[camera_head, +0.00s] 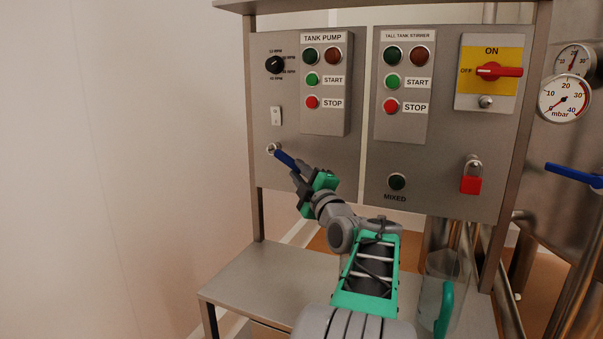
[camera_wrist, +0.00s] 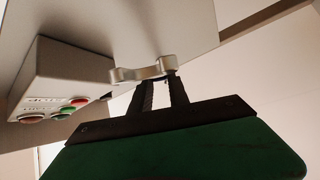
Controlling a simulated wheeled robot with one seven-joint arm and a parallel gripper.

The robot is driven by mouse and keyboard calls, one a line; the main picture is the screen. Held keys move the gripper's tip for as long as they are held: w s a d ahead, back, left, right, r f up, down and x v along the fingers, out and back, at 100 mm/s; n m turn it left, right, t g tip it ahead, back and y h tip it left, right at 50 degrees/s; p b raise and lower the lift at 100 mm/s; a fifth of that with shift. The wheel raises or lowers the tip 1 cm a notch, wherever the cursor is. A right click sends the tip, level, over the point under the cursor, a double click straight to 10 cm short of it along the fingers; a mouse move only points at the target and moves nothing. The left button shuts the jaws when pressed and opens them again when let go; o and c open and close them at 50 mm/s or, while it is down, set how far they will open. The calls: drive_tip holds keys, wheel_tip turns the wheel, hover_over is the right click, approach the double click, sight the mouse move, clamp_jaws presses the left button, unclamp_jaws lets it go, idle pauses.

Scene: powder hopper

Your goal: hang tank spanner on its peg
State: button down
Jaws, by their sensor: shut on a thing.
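The tank spanner (camera_head: 285,159) has a blue handle and a grey metal head, and it points up and left from my gripper (camera_head: 298,175). My gripper is shut on the handle. In the head view the spanner's head overlaps the lower left of the left panel, below the small white switch. In the wrist view the grey spanner head (camera_wrist: 143,73) lies across the panel's edge, just beyond my fingertips (camera_wrist: 162,84). I cannot make out the peg clearly, and I cannot tell whether the head is around it or only in front of it.
The left panel (camera_head: 345,165) carries the TANK PUMP box (camera_head: 324,118) right of the spanner. A steel shelf (camera_head: 250,275) is below, with a clear jug (camera_head: 440,285) with a green handle on it. Free room lies left of the panel, before a plain wall.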

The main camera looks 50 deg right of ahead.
drive_tip(key=c, duration=1.2)
unclamp_jaws()
drive_tip(key=shift+o, duration=0.2)
